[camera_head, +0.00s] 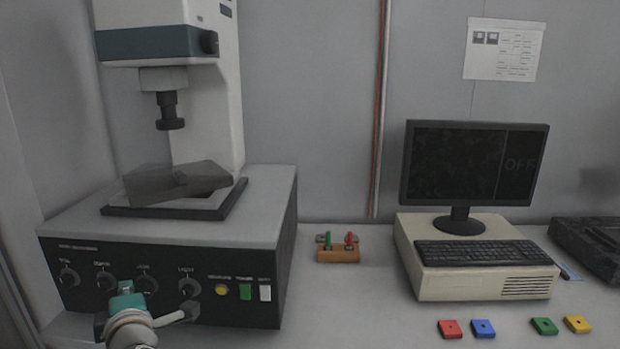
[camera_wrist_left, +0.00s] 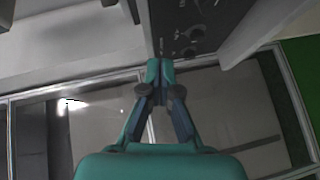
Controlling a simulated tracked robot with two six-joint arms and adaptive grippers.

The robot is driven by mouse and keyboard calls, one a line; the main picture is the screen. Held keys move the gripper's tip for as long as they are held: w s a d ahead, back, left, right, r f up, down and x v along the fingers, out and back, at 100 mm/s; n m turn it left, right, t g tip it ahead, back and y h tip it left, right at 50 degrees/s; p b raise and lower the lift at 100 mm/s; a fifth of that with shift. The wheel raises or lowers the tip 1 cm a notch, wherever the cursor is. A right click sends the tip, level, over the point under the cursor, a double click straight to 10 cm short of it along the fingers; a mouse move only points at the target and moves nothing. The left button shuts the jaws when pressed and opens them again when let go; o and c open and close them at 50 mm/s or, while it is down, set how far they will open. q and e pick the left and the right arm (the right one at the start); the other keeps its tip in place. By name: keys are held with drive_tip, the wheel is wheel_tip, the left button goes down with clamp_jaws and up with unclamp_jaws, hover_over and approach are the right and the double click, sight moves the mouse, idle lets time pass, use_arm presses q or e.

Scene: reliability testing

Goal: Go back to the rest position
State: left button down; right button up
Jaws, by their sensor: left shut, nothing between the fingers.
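My left gripper (camera_head: 127,290) is at the lower left of the head view, in front of the testing machine's dark control panel (camera_head: 165,275). In the left wrist view my left gripper (camera_wrist_left: 160,68) is shut, its teal fingertips together with nothing between them. The same panel with its knobs (camera_wrist_left: 190,25) shows beyond the fingertips. I cannot tell from these views whether the fingertips touch anything. My right gripper is not in view.
A testing machine (camera_head: 262,195) stands at the left. A wooden block with small coloured parts (camera_head: 338,256), a computer with an OFF monitor (camera_head: 475,165), and red (camera_head: 450,329), blue (camera_head: 483,328), green (camera_head: 544,326) and yellow (camera_head: 577,324) pieces are on the table. The table (camera_head: 350,310) is clear at front centre.

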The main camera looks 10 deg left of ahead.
use_arm(q)
drive_tip(key=w+d+f+m+g+h+p, duration=0.1)
drive_tip(key=w+d+f+m+h+p, duration=0.15)
drive_tip(key=f, duration=0.55)
drive_tip(key=w+d+f+m+h+p, duration=0.15)
drive_tip(key=d+f+m, duration=0.25)
drive_tip(key=f, duration=0.4)
drive_tip(key=s+d+f+m+g+h+p, duration=0.1)
drive_tip(key=s+d+f+m+g+h, duration=0.15)
drive_tip(key=d+f, duration=0.35)
drive_tip(key=s+d+f+m+g+h+p, duration=0.1)
drive_tip(key=s+d+f+m+h, duration=0.25)
drive_tip(key=f, duration=0.55)
drive_tip(key=s+d+f+m+g+h, duration=0.2)
drive_tip(key=s+d+f+m+g, duration=0.1)
drive_tip(key=s, duration=0.5)
drive_tip(key=s+d+f+m+g+h, duration=0.3)
drive_tip(key=s+d+m, duration=0.4)
drive_tip(key=d, duration=0.3)
drive_tip(key=shift+s+f+p, duration=0.3)
drive_tip(key=shift+s+f, duration=0.45)
drive_tip(key=shift+f, duration=0.1)
drive_tip(key=shift+g, duration=0.25)
